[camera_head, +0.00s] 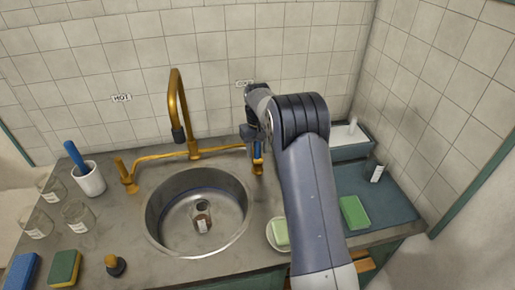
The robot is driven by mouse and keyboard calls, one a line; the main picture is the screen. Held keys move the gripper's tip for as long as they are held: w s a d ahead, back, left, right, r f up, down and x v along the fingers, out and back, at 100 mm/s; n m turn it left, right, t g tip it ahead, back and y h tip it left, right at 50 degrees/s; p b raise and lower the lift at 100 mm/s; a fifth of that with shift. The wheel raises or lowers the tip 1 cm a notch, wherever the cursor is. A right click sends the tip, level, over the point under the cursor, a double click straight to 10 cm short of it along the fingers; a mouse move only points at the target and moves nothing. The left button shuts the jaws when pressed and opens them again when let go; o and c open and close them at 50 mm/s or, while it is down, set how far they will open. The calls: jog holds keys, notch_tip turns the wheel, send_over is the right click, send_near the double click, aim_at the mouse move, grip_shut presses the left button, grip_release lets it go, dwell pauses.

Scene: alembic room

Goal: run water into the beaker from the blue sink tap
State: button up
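A glass beaker with a pale label (202,218) stands in the round metal sink (152,222), near the middle of its bowl. Its contents cannot be made out for sure. A brass spout (175,95) arches above the sink, its dark nozzle to the upper left of the beaker in the picture. The blue sink tap (258,158) is at the right end of the brass pipe, partly hidden by my arm. My gripper (251,134) is right at or just above the blue tap. Its fingers are small and dark, and I cannot tell whether they touch it.
A second tap (125,175) is at the pipe's left end. A white mug (90,179) and several glass jars (77,216) stand left, sponges (65,268) at front left. A soap dish (272,236) is beside my arm. A green sponge (354,212) lies right, below a tray (350,150).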

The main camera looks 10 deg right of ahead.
grip_shut()
dwell(0.4)
jog(key=t+b, duration=0.1)
jog(key=b, duration=0.2)
jog(key=shift+s+f, duration=0.25)
jog(key=t+b, duration=0.1)
jog(key=b, duration=0.2)
jog(key=shift+s+r, duration=0.1)
jog(key=shift+s, duration=0.25)
jog(key=shift+r, duration=0.15)
jog(key=shift+o, duration=0.4)
grip_release()
notch_tip(320, 180, up, 10)
jog(key=s, duration=0.2)
jog(key=shift+r, duration=0.25)
